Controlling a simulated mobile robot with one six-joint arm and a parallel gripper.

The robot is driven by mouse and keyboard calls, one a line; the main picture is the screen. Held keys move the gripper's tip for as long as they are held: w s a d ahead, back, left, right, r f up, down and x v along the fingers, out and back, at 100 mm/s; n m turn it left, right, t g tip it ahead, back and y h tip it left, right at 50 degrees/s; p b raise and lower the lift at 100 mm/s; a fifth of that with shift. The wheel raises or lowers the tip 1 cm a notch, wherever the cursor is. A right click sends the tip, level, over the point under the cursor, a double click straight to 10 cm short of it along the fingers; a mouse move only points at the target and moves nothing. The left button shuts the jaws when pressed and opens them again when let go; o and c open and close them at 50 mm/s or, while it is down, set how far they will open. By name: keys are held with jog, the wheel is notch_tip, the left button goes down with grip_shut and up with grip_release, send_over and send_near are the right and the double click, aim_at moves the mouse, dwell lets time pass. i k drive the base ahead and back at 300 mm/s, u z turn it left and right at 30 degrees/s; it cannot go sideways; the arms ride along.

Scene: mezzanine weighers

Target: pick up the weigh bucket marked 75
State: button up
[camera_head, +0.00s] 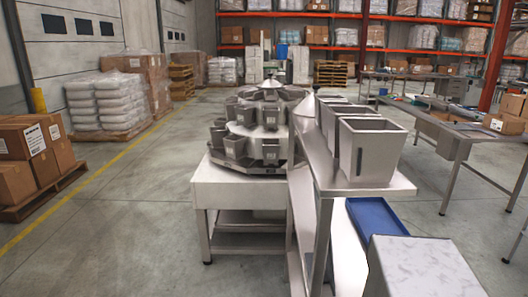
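Several grey metal buckets stand upright in a row on a narrow steel shelf (385,188) right of centre. The nearest bucket (370,152) is largest in view, with a dark upright strip on its left face. The others behind it (352,110) are partly hidden. A round multi-head weigher (243,130) stands left of the shelf, with several smaller grey buckets (235,146) around it in tiers. Some of these carry small pale labels. I cannot read a 75 on any bucket. My gripper is not in view.
The weigher stands on a pale steel table (230,192). A blue tray (375,217) and a pale marbled block (425,265) lie below the shelf's near end. Steel benches (455,135) stand at right. Cartons (35,150) and wrapped pallets stand at left.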

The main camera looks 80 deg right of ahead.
aim_at(271, 146)
jog(key=z, duration=0.25)
jog(key=i, duration=0.8)
jog(key=z, duration=0.75)
jog(key=i, duration=0.55)
jog(key=z, duration=1.05)
jog(key=i, duration=0.9)
jog(key=z, duration=0.45)
